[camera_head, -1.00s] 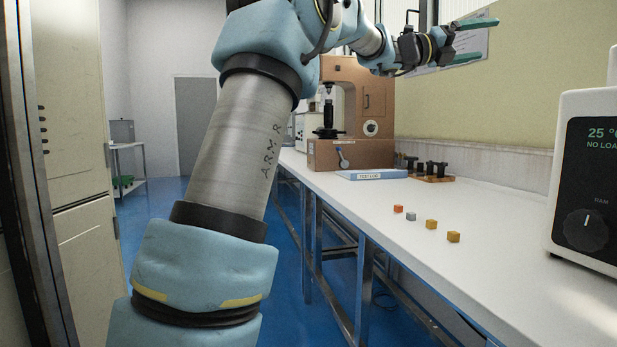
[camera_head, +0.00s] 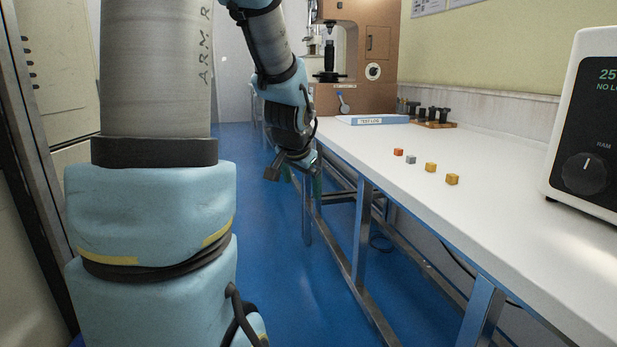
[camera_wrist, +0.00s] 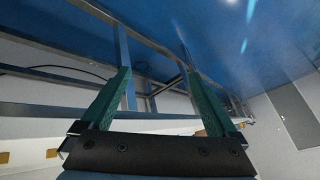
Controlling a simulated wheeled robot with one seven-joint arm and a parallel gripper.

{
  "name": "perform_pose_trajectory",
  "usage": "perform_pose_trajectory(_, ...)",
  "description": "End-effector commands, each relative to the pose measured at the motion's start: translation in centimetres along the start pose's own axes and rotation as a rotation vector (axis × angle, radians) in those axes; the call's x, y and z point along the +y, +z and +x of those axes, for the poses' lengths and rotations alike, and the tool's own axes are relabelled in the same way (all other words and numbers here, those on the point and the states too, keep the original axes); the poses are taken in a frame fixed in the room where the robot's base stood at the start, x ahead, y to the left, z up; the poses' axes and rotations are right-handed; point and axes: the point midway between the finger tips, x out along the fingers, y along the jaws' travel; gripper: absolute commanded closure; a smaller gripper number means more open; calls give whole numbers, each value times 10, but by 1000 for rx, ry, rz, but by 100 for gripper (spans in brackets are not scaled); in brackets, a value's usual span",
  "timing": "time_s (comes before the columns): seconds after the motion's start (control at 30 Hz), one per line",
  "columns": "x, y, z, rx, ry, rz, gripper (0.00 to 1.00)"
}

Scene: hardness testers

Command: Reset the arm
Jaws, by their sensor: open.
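My gripper (camera_head: 302,180) hangs beside the left edge of the white bench, over the blue floor, turned away and down in the head view. Its green fingers are mostly hidden there behind the wrist. In the wrist view my gripper (camera_wrist: 154,72) shows two green fingers spread apart with nothing between them. Behind them are the bench's metal legs and the blue floor. My arm is folded, with its upper part rising at the left of the head view.
On the white bench (camera_head: 500,210) are an orange cube (camera_head: 398,152), a grey cube (camera_head: 411,160) and two yellow cubes (camera_head: 452,180). A brown tester (camera_head: 375,45), a blue tray (camera_head: 372,120) and a black-knobbed rack (camera_head: 432,122) stand behind. A white tester (camera_head: 590,120) is at right.

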Motion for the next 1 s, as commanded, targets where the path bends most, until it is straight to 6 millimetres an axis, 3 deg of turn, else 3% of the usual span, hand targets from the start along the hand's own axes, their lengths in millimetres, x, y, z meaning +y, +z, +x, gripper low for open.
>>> perform_pose_trajectory(0.03, 7, 30, -2, -68, 18, -77, 6)
perform_pose_trajectory(0.1, 17, 66, -4, -157, 42, -179, 6)
perform_pose_trajectory(0.4, 67, 179, -32, -460, 111, -530, 6)
perform_pose_trajectory(0.77, 44, 137, -100, -461, 111, -532, 6)
perform_pose_trajectory(1.0, 23, 99, -162, -460, 111, -530, 6)
